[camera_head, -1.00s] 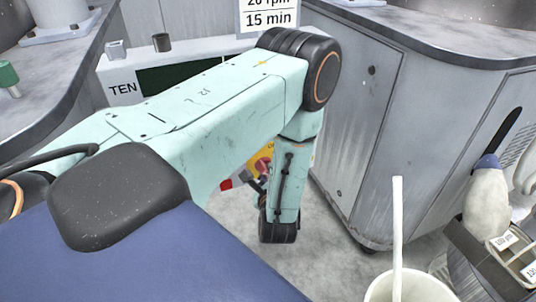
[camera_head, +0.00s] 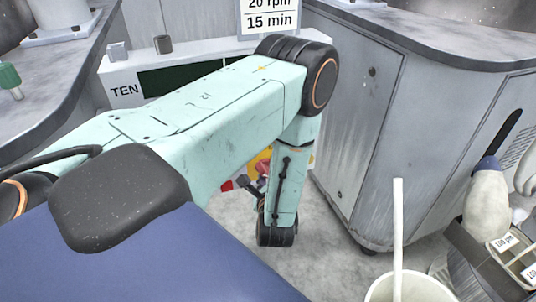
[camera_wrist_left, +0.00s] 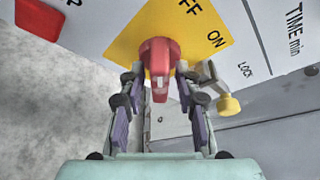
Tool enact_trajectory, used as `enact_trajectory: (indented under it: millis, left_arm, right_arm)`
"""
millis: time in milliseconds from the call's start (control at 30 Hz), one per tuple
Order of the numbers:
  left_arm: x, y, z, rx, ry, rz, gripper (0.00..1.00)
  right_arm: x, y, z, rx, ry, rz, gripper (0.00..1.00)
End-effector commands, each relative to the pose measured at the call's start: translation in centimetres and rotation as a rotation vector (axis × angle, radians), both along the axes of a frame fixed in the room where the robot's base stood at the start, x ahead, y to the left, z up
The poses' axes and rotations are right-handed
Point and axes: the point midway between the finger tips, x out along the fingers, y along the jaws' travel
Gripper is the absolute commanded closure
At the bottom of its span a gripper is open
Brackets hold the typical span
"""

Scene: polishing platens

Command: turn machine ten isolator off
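Machine ten's isolator is a red handle (camera_wrist_left: 160,62) on a yellow plate (camera_wrist_left: 125,42) with the words OFF and ON, seen in the left wrist view. In the head view the yellow plate (camera_head: 267,157) shows only partly behind my left arm. My left gripper (camera_wrist_left: 161,80) has one finger on each side of the red handle. The fingers are apart, with small gaps beside the handle's lower end; firm contact cannot be made out. In the head view my left fingers are mostly hidden behind the wrist. My right gripper is not in view.
A yellow-ended grey fitting (camera_wrist_left: 228,105) sits right of the handle near the word LOCK. A red patch (camera_wrist_left: 40,18) is at upper left. The TEN panel (camera_head: 124,91) is behind my arm. A grey cabinet (camera_head: 360,130) stands right; a white bucket (camera_head: 408,287) is in front.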

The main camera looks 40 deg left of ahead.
Motion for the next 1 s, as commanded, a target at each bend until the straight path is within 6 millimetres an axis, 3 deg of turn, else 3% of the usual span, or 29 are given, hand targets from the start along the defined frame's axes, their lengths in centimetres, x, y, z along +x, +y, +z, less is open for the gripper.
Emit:
enact_trajectory:
  millis: [367, 1000]
  left_arm:
    - [-0.1, -0.3, 0.0, 0.000, 0.003, -0.004, 0.60]
    - [-6.3, -6.8, 2.5, 0.003, 0.003, -0.008, 0.60]
  right_arm:
    - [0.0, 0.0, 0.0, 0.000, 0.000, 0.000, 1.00]
    - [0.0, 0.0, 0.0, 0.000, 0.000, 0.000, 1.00]
